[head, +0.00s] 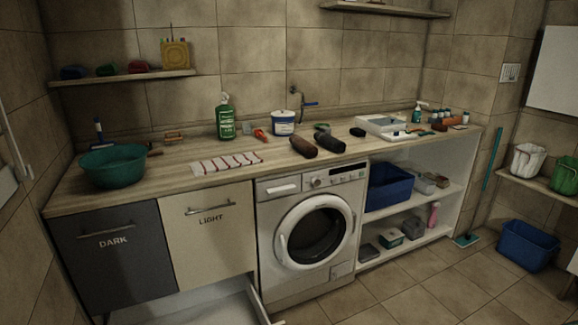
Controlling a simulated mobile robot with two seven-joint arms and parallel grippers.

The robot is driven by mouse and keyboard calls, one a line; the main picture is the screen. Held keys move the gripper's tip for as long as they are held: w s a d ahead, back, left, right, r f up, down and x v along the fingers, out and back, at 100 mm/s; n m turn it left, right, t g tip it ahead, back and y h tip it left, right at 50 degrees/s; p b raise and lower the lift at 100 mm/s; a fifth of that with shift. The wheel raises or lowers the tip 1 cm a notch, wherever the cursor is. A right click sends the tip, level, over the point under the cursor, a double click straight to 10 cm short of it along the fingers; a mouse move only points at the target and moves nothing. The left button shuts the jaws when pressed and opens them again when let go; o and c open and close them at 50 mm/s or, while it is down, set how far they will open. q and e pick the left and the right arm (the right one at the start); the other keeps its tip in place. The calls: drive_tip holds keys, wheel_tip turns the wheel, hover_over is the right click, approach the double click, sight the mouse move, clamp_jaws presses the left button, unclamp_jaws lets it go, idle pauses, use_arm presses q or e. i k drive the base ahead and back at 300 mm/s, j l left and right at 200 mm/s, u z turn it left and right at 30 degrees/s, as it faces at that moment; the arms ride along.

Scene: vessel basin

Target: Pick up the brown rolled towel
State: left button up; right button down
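The brown rolled towel (303,147) lies on the wooden counter (80,195), near the front edge above the washing machine. A darker, nearly black roll (329,140) lies close beside it on the right; I cannot tell whether the two touch. Neither of my grippers shows in the head view.
A green basin (113,166) and a striped cloth (227,163) lie to the left on the counter. A white tray (383,126) is to the right. A washing machine (312,235) stands below.

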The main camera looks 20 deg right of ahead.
sight(309, 149)
drive_tip(key=i+l+z, duration=0.1)
drive_tip(key=i+l, duration=0.3)
drive_tip(key=l, duration=0.2)
drive_tip(key=i+l, duration=0.45)
drive_tip(key=l, duration=0.15)
drive_tip(key=z, duration=0.05)
